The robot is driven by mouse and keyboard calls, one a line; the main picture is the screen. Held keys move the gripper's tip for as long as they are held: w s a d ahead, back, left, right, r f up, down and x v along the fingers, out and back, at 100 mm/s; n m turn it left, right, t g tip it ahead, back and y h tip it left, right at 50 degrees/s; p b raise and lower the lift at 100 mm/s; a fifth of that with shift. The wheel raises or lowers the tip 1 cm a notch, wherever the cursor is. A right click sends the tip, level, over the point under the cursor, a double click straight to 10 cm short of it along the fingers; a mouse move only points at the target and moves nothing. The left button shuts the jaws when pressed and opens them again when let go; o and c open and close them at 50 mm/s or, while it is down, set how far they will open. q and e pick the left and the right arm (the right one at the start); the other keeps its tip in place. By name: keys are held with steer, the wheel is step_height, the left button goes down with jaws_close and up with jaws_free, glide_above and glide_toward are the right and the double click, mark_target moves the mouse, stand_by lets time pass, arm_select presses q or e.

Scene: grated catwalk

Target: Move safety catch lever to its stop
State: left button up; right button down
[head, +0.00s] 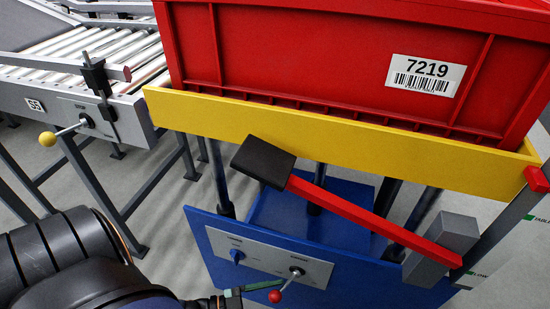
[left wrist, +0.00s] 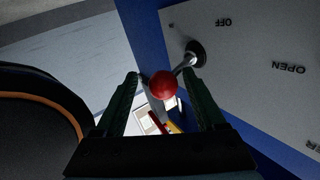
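A short lever with a red ball knob (head: 275,296) sticks out from a pale panel (head: 262,258) on the blue lift's front. In the left wrist view the red knob (left wrist: 162,85) sits between my left gripper's two fingers, near their tips, and its metal stem runs up right to a dark pivot. My left gripper (head: 248,289) is open around the knob, with gaps visible on both sides. The words OFF and OPEN (left wrist: 288,68) show upside down on the panel. I cannot read which control is the safety catch. My right gripper is not in view.
A red crate (head: 320,50) labelled 7219 rests on a yellow-edged platform (head: 330,137). A long red bar with a black pad (head: 263,162) slants across the front above the panel. A blue knob (head: 237,255) is beside the lever. A roller conveyor with a yellow-ball lever (head: 48,139) stands left.

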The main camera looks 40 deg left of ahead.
arm_select(q)
steer(key=shift+w+r, duration=0.1)
steer(key=shift+a, duration=0.2)
steer(key=v, duration=1.2)
steer(key=shift+p, duration=0.45)
